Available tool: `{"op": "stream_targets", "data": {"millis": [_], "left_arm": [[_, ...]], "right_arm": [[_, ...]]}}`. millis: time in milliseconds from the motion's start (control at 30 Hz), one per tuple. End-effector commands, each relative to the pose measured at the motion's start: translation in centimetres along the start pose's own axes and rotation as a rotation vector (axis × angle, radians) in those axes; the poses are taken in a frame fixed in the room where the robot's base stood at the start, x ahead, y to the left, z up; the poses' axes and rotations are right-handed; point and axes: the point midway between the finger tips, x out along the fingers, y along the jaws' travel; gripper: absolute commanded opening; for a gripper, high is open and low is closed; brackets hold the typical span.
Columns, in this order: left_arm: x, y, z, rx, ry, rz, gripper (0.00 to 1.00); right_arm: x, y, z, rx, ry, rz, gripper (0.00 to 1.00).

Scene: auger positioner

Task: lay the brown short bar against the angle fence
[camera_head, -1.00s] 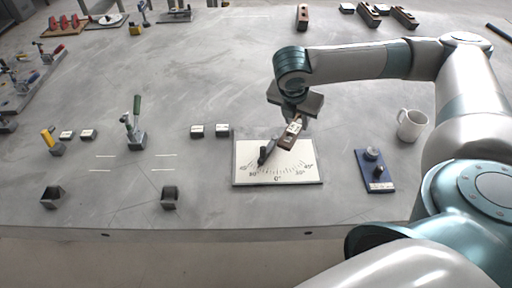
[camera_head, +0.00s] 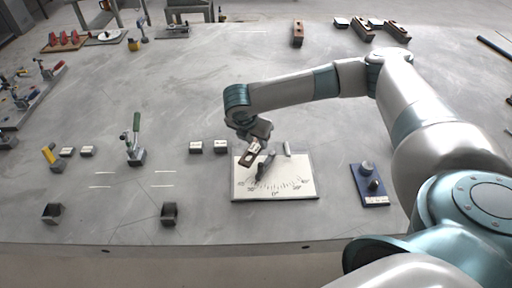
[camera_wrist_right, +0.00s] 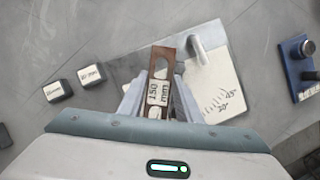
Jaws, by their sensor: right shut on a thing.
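The brown short bar (camera_head: 246,160), with a white "150 mm" label, is gripped by my right gripper (camera_head: 257,142) near the upper left corner of the white angle plate. In the right wrist view the bar (camera_wrist_right: 162,66) stands out between the two fingers of the gripper (camera_wrist_right: 152,100). The dark angle fence (camera_head: 266,167) is on the plate, just right of the bar. I cannot tell whether they touch. In the right wrist view the bar partly hides the plate's fittings. My left gripper is out of view.
The white angle plate (camera_head: 300,183) lies on the grey table (camera_head: 90,210). A blue base with knobs (camera_head: 373,197) is to its right. Two small labelled blocks (camera_head: 208,147) are to its left, and a green-handled clamp (camera_head: 135,145) stands beyond them. Several brown bars lie at the back.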

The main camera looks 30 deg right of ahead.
Motion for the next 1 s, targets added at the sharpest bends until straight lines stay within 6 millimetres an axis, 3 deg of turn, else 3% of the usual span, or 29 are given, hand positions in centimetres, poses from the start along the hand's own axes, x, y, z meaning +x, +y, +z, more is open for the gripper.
{"op": "stream_targets", "data": {"millis": [367,733,1000], "left_arm": [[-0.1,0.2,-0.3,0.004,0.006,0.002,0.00],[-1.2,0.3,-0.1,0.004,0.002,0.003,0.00],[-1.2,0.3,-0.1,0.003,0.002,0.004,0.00]], "right_arm": [[0.1,0.2,-0.1,0.000,0.000,0.001,0.00],[3.4,0.1,-1.4,-0.001,0.000,0.001,0.00],[3.7,0.1,-1.6,0.000,0.000,0.002,0.00]]}}
